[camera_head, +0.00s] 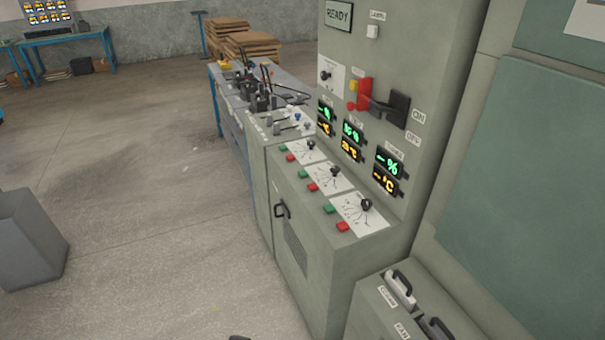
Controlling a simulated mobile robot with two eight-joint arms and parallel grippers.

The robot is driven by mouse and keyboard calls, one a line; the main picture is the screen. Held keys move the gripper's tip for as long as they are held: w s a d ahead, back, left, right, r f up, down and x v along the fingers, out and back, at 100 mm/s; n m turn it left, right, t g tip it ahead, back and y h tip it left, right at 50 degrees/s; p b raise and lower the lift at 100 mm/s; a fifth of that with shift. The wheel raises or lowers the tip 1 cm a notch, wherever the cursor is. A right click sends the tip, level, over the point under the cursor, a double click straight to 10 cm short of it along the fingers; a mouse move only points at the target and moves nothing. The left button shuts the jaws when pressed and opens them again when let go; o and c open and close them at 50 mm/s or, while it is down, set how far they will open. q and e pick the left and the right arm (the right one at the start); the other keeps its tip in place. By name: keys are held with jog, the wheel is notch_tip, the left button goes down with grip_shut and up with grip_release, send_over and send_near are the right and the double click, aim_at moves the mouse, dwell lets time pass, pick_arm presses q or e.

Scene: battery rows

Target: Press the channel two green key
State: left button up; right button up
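A grey-green control cabinet has a sloped panel with three sets of keys, each with a green key, a red key and a dial. The middle green key (303,174) is beside its red key (313,187) and dial (334,171). The near green key (329,209) and far green key (283,148) sit in the same row. The channel labels are too small to read for certain.
A red switch handle (361,93) and black lever (396,107) stick out above the displays. A handled unit (399,286) stands at the near right. A grey bin (27,240) is at the left. The floor (150,200) between is clear.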

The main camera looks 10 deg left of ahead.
pick_arm(q)
grip_shut()
dwell(1.4)
